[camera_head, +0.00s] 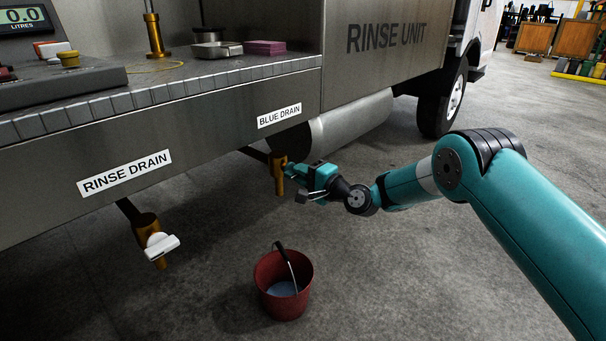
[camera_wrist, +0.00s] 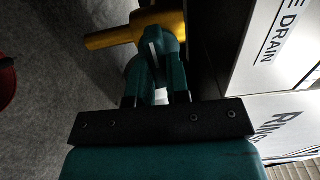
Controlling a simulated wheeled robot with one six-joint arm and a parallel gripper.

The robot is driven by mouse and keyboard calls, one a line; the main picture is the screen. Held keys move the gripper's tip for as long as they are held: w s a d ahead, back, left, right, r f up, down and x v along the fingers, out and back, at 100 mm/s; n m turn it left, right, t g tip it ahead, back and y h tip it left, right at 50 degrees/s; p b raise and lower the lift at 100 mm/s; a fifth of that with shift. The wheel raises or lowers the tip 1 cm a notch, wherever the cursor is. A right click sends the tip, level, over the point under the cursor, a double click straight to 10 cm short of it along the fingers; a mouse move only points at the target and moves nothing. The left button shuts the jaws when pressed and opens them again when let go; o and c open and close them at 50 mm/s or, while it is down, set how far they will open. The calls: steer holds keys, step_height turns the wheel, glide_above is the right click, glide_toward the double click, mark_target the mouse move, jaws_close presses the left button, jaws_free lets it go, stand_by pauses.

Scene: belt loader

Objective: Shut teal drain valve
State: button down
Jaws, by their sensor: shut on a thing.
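The brass drain valve (camera_head: 279,174) under the "BLUE DRAIN" label (camera_head: 279,115) hangs below the unit's edge, its spout pointing down. Its teal handle (camera_head: 289,170) is small and mostly covered by my gripper (camera_head: 299,173). In the wrist view the brass body (camera_wrist: 110,38) lies just beyond the fingertips, and my gripper (camera_wrist: 160,68) is shut on the teal handle (camera_wrist: 158,25). Fingers and handle are close in colour, so the handle's exact angle is hard to tell. No stream shows at the spout.
A second brass valve with a white handle (camera_head: 161,246) hangs under the "RINSE DRAIN" label (camera_head: 125,174). A red bucket (camera_head: 270,303) with some liquid stands on the floor below. The counter (camera_head: 160,95) overhangs the valves.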

steer(key=shift+s+f, duration=0.1)
steer(key=c, duration=1.1)
jaws_free()
steer(key=b+v, duration=0.1)
steer(key=v, duration=1.6)
steer(key=shift+s+d, duration=0.15)
